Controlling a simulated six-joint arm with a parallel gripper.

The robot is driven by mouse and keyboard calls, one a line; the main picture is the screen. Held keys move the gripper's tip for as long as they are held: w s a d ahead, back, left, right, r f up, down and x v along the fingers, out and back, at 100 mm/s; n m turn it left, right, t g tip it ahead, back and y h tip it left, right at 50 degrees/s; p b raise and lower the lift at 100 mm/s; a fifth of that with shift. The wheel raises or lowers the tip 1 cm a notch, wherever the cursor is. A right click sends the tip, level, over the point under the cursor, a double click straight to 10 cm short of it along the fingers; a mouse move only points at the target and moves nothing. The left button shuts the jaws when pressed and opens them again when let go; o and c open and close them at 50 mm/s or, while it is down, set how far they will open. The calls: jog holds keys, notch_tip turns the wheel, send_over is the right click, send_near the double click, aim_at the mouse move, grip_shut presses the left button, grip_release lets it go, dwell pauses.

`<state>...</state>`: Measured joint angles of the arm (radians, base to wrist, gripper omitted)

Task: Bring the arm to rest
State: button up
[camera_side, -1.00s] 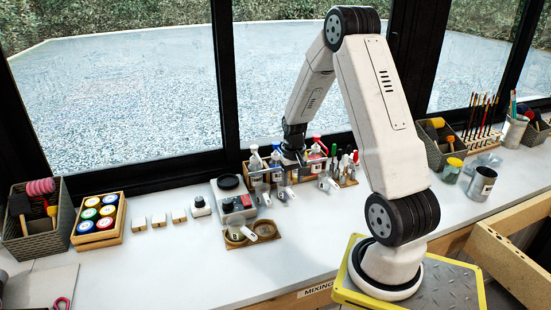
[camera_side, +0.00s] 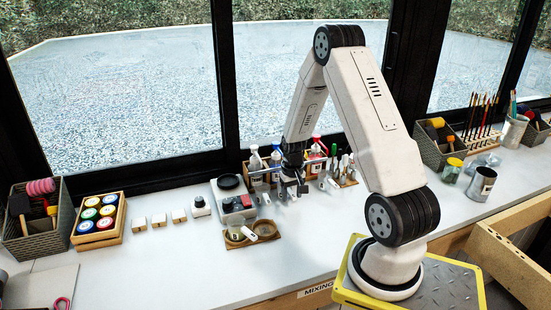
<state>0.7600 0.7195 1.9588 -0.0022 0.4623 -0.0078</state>
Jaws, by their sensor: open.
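My gripper (camera_side: 292,190) hangs at the end of my white arm, pointing down, low over the bench in front of the wooden bottle rack (camera_side: 257,183). Its dark fingers are small in the picture and are apart, with nothing seen between them. Small white-labelled items lie close beside it, and I cannot tell whether it touches any. My arm is bent, with its elbow high in front of the window.
A tray of coloured jars (camera_side: 97,219) and small blocks sit further left. A metal can (camera_side: 481,185) stands right. The front bench is clear.

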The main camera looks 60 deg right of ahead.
grip_shut()
jog(key=shift+r, duration=0.15)
dwell(1.6)
jog(key=shift+r, duration=0.9)
jog(key=shift+r, duration=0.15)
